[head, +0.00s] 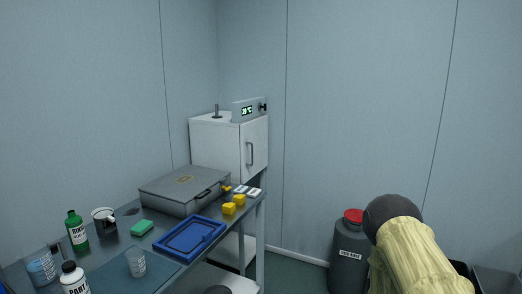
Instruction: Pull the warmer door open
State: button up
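The warmer (214,143) is a white box at the back corner, beyond the far end of the table. Its door (254,147) faces right and looks shut. A dark vertical handle (250,154) is on the door. A control box with a lit green display (247,111) sits on top. My arm shows at the lower right in a pale yellow cover with a dark rounded joint, well to the right of the warmer and apart from it. My gripper is not in view.
The table (118,241) holds a grey case (186,191), a blue tray (189,237), yellow blocks (229,208), a green sponge (142,227), bottles and beakers. A grey bin with a red lid (349,253) stands on the floor right of the warmer. Floor between them looks clear.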

aim_at(253, 133)
jog(key=z, duration=0.15)
jog(key=i, duration=2.75)
jog(key=u, duration=0.05)
